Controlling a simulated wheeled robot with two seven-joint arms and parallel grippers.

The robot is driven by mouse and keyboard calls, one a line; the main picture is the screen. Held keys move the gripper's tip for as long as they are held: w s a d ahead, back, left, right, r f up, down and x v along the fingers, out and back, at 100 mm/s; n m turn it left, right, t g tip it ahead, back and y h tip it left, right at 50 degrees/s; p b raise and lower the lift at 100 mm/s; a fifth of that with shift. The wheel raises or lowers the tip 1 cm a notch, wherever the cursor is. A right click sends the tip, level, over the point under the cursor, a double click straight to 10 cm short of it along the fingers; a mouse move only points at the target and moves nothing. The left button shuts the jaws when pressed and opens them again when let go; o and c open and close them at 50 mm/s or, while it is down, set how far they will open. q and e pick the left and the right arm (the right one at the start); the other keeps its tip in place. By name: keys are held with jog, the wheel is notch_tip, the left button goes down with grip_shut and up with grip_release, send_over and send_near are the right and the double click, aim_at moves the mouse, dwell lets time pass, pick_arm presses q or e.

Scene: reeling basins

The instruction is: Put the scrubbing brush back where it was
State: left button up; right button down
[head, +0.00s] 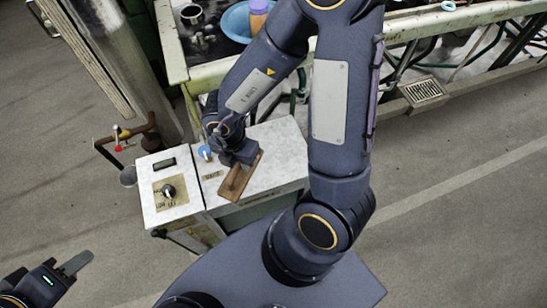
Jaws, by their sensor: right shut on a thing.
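The scrubbing brush (238,181) has a long brown wooden body and lies slanted over the right part of the white cabinet top. My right gripper (239,160) reaches down from above and is shut on the brush near its upper part. I cannot tell whether the brush touches the cabinet top or hangs just above it. Its bristles are hidden. My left gripper (76,264) is low at the left edge, away from the cabinet, over the floor. Its grey fingers show, but not whether they are apart.
The white cabinet (280,148) carries a control panel with a black knob (168,191) and a blue-topped item (205,153). A pipe with a red-handled valve (118,146) stands left of it. Behind is a basin bench (174,62) with a blue bowl (235,22).

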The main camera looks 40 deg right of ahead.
jog(key=shift+s+d+r, duration=0.3)
jog(key=shift+s+d, duration=0.05)
jog(key=shift+s, duration=0.1)
jog(key=shift+s+d+g, duration=0.1)
jog(key=shift+d+g, duration=0.2)
jog(key=shift+d, duration=0.05)
jog(key=shift+w+d+f, duration=0.85)
jog(key=shift+d+f, duration=1.25)
jog(key=shift+f, duration=0.05)
jog(key=shift+w+d+f, duration=0.85)
jog(key=shift+d+f, duration=1.2)
jog(key=shift+f, duration=0.05)
jog(key=shift+w+d+f, duration=0.85)
jog(key=shift+d+f, duration=1.25)
jog(key=shift+f, duration=0.05)
jog(key=c, duration=1.4)
grip_release()
